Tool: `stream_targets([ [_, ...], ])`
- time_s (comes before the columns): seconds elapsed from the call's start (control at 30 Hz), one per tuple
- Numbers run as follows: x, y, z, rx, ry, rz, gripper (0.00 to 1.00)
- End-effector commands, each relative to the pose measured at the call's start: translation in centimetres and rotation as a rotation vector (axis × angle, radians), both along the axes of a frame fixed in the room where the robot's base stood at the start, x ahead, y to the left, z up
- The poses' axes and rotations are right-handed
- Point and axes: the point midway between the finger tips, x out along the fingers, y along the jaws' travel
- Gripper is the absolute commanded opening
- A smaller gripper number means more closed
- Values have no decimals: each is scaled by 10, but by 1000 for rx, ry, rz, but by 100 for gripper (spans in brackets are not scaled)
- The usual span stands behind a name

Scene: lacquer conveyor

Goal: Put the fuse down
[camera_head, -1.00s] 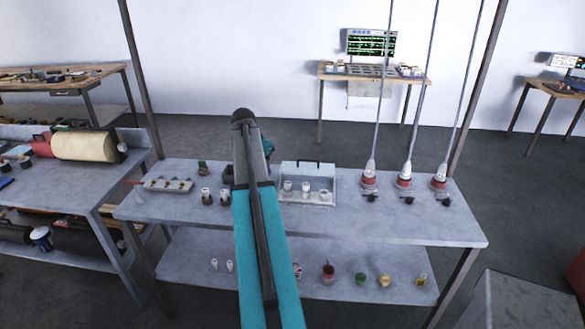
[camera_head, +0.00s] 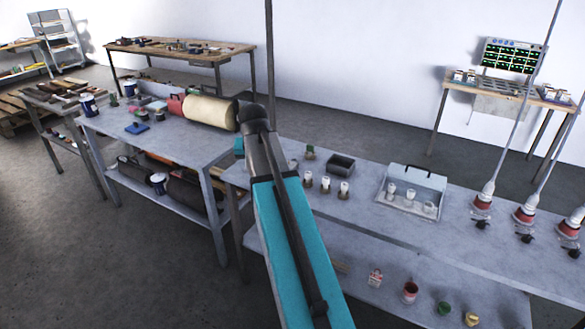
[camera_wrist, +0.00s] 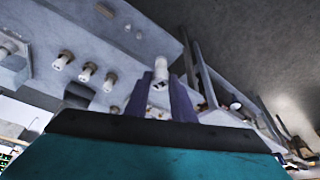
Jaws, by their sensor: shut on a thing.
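My gripper (camera_wrist: 161,85) shows in the wrist view with two purple fingers. It is shut on a white fuse (camera_wrist: 161,68), which sticks out beyond the fingertips. Three similar white fuses with brownish bases stand in a row on the grey bench (camera_head: 375,218); the middle one (camera_head: 325,183) is clear in the head view. They also show to the left of my gripper in the wrist view (camera_wrist: 87,72). My arm hides the gripper and the held fuse in the head view.
An open grey case (camera_head: 428,184) with several white pieces stands right of the fuses, and a dark open box (camera_head: 341,164) behind them. Red-and-white hanging units (camera_head: 482,205) are at the right. A left bench holds a cream roll (camera_head: 210,111). Floor (camera_head: 75,240) is clear at front left.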

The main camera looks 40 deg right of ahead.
Motion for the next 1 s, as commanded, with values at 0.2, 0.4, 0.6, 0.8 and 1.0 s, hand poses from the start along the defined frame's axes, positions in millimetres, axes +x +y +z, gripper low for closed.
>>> stream_targets([
  [0.2,10,84,1,-2,-7,187,0],
  [0.4,11,156,3,-6,-11,356,0],
  [0.6,4,226,4,-10,-17,522,0],
  [0.8,-5,276,6,-14,-25,649,0],
  [1.0,-10,296,7,-16,-27,701,0],
])
